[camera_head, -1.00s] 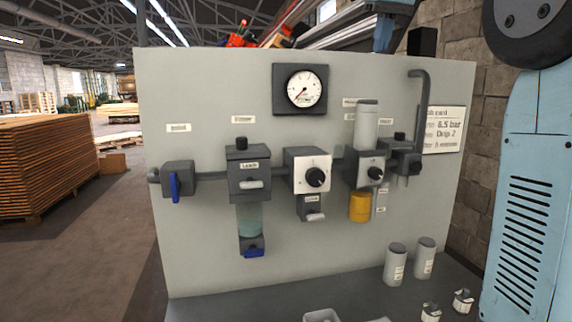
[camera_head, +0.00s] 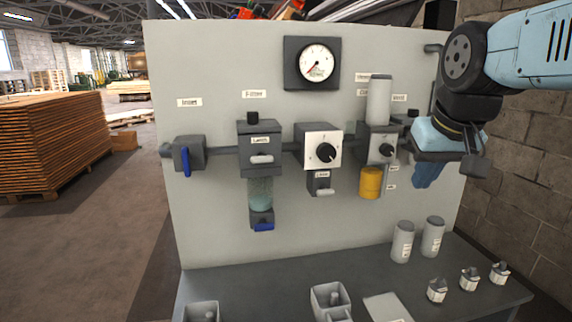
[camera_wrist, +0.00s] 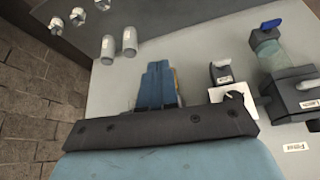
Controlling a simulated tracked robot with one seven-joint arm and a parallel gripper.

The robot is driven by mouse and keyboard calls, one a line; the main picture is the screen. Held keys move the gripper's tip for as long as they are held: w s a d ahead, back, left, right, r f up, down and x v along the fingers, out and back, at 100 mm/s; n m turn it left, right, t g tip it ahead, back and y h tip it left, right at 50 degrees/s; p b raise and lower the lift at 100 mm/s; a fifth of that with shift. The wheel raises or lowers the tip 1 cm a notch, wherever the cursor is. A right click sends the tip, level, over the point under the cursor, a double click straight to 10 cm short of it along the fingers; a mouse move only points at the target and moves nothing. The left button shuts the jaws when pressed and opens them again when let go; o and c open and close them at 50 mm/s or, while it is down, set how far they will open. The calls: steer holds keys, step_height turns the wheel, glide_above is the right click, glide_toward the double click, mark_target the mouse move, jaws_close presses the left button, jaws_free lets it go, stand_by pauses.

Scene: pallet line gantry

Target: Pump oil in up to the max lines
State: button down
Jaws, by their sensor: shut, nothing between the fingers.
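The lubricator (camera_head: 376,145) hangs on the grey panel with a dark knob on its front. Its amber bowl (camera_head: 370,183) is below, and a pale grey cylinder (camera_head: 379,100) stands upright above. Small labels sit right of the bowl, too small to read; I cannot make out the max lines. My gripper (camera_head: 425,178) is in front of the panel, right of the bowl, blue fingers pointing down. The gripper in the wrist view (camera_wrist: 157,82) is shut and empty. Its fingers hide most of the amber bowl there. My wrist covers the panel's right-hand block.
A filter (camera_head: 261,192) with a clear bowl, a regulator (camera_head: 320,148), a gauge (camera_head: 317,63) and a blue-handled inlet valve (camera_head: 186,160) are on the panel. Two grey cylinders (camera_head: 402,242) and several small labelled parts (camera_head: 437,290) stand on the bench, with open grey trays (camera_head: 328,296) in front.

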steer(key=s+f, duration=0.4)
steer(key=f, duration=0.2)
steer(key=shift+f, duration=0.4)
stand_by(0.5)
steer(key=w+r, duration=0.9)
steer(key=r, duration=0.4)
steer(key=w+r+n+g, duration=0.1)
steer(key=w+r, duration=0.8)
steer(key=r, duration=0.4)
steer(key=w+r+n+g, duration=0.1)
steer(key=w+r, duration=0.8)
steer(key=r, duration=0.4)
steer(key=shift+w+d+y, duration=0.15)
steer(key=shift+d+y, duration=0.15)
steer(key=shift+d, duration=0.15)
steer(key=shift+f, duration=0.15)
